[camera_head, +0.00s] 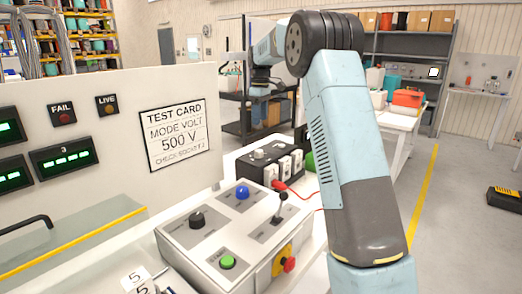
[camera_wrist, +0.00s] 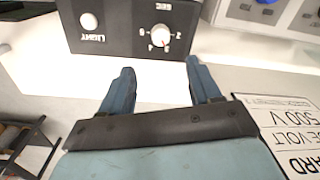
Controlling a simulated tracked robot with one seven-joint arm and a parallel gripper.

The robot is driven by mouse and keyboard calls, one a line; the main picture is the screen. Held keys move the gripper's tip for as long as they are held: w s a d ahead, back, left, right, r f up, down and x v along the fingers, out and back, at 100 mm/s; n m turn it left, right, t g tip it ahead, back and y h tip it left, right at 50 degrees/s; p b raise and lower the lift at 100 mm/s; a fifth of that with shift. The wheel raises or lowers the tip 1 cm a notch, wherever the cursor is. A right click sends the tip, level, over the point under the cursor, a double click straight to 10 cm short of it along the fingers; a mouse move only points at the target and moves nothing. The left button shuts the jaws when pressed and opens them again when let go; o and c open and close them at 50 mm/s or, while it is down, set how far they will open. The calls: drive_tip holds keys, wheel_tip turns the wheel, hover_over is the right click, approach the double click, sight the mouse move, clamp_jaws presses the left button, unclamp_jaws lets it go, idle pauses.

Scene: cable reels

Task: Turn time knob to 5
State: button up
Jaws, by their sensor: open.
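The time knob (camera_wrist: 160,37) is a small white dial on a black box (camera_wrist: 110,40) in the wrist view, under the letters SEC, which appear upside down. Small marks surround the knob; I cannot read its exact setting. A round white LIGHT button (camera_wrist: 89,21) is on the same face, to the left. My gripper (camera_wrist: 160,80) is open and empty, its two blue fingers pointing toward the box, with the knob roughly between their lines and apart from them.
A grey control box (camera_head: 232,232) with blue and green buttons, a black knob and a lever stands on the bench. A socket box (camera_head: 270,165) with a red lead is behind it. The test card (camera_head: 174,132) reads 500 V. A shelf (camera_head: 412,48) stands at the back.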

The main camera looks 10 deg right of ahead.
sight(260, 150)
wheel_tip(260, 150, down, 14)
drive_tip(key=shift+s+a+r, duration=0.1)
drive_tip(key=shift+s, duration=0.05)
idle(0.5)
drive_tip(key=shift+c, duration=0.3)
